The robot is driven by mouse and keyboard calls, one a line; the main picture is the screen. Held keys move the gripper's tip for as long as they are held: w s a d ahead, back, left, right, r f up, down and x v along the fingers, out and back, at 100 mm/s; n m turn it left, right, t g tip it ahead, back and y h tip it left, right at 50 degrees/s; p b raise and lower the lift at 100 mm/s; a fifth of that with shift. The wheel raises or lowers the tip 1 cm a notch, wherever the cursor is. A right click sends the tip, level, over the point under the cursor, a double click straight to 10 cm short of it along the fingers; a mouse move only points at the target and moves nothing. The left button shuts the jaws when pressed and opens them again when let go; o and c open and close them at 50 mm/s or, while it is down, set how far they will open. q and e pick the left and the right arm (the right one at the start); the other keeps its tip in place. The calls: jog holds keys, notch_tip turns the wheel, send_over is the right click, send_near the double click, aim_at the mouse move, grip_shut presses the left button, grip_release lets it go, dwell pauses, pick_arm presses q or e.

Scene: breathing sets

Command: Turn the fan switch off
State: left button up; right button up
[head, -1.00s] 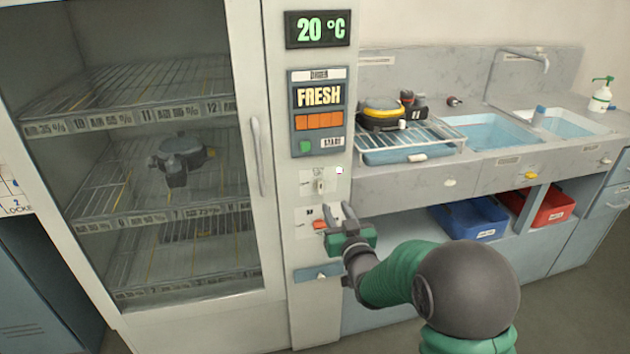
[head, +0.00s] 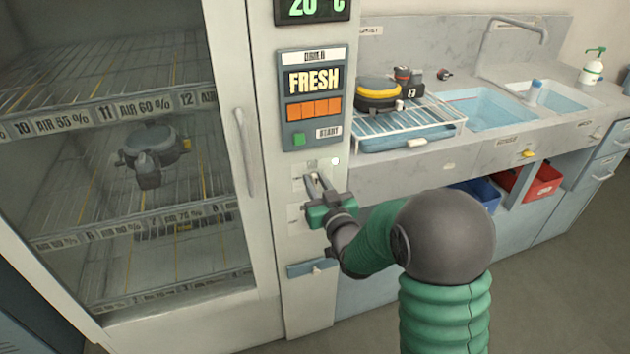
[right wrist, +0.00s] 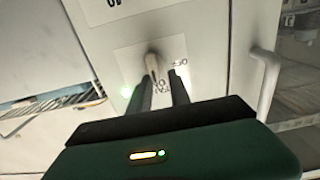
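A small light-coloured switch lever (right wrist: 152,66) sticks out of a pale plate on the drying cabinet's front column. Its label is too small to read surely, so I cannot confirm it is the fan switch. A small lit lamp (right wrist: 127,91) sits beside it and also shows in the head view (head: 334,161). My right gripper (head: 317,180) is at this plate, below the START panel, and hides most of the lever in the head view. In the right wrist view its two fingers (right wrist: 160,80) are apart, with the lever's end near the gap between their tips. My left gripper is not in view.
The drying cabinet's glass door (head: 130,160) with its long handle (head: 245,155) is left of the column. The FRESH panel (head: 312,95) is above, a small blue drawer front (head: 313,268) below. A counter with a wire rack (head: 400,125) and sinks (head: 490,110) lies right.

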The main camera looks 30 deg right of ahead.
jog(key=shift+d+f, duration=0.1)
jog(key=shift+c, duration=1.1)
jog(key=shift+d+f, duration=0.1)
jog(key=shift+d, duration=0.3)
grip_shut()
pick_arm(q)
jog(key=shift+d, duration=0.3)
pick_arm(e)
jog(key=shift+a, duration=0.1)
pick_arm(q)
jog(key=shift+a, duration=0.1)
pick_arm(e)
jog(key=shift+a, duration=0.15)
